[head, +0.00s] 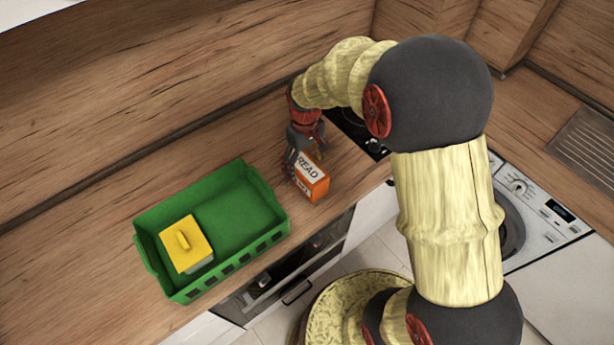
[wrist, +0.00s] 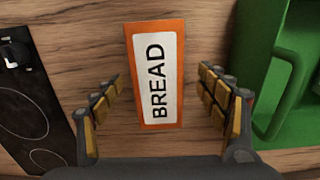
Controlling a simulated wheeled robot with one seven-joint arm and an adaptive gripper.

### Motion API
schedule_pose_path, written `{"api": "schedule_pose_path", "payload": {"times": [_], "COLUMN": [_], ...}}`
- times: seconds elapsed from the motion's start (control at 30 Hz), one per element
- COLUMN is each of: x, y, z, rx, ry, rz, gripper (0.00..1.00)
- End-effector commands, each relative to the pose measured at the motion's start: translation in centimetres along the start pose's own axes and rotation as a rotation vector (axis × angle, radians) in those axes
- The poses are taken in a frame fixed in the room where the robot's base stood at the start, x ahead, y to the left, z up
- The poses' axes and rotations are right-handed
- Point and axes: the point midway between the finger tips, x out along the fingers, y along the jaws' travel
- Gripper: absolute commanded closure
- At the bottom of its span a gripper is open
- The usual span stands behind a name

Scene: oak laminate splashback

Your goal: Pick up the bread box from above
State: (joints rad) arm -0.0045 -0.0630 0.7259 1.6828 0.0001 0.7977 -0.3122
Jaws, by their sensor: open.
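The bread box (head: 311,182) is orange with a white label, and it stands on the wooden counter to the right of the green crate. In the wrist view the bread box (wrist: 155,75) lies between and just beyond the fingers, its "BREAD" label facing the camera. My gripper (head: 300,160) is above and beside the box in the head view, partly overlapping it. In the wrist view my gripper (wrist: 165,95) is open and empty, one finger on each side of the box with gaps to it.
A green crate (head: 262,185) stands left of the box with a yellow-lidded container (head: 186,243) inside. A black hob (head: 355,135) lies to the right, behind the box. The counter's front edge is close to the box. Bare counter (head: 75,270) lies left of the crate.

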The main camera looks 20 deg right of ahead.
Motion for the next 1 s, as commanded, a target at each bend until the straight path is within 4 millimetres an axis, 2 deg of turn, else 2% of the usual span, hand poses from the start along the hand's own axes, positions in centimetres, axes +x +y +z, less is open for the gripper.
{"api": "schedule_pose_path", "payload": {"times": [0.1, 0.27, 0.6, 0.83, 1.0], "x": [1.3, 2.4, 6.7, 6.8, 6.7], "y": [0.0, 0.1, 0.4, 0.4, 0.4], "z": [0.0, 0.0, 0.1, 0.0, 0.0], "rx": [0.001, 0.002, 0.002, 0.002, 0.002], "ry": [0.0, 0.0, 0.001, 0.002, 0.002], "rz": [0.0, 0.0, 0.0, 0.001, 0.001], "gripper": [0.26, 0.26, 0.26, 0.26, 0.35]}}
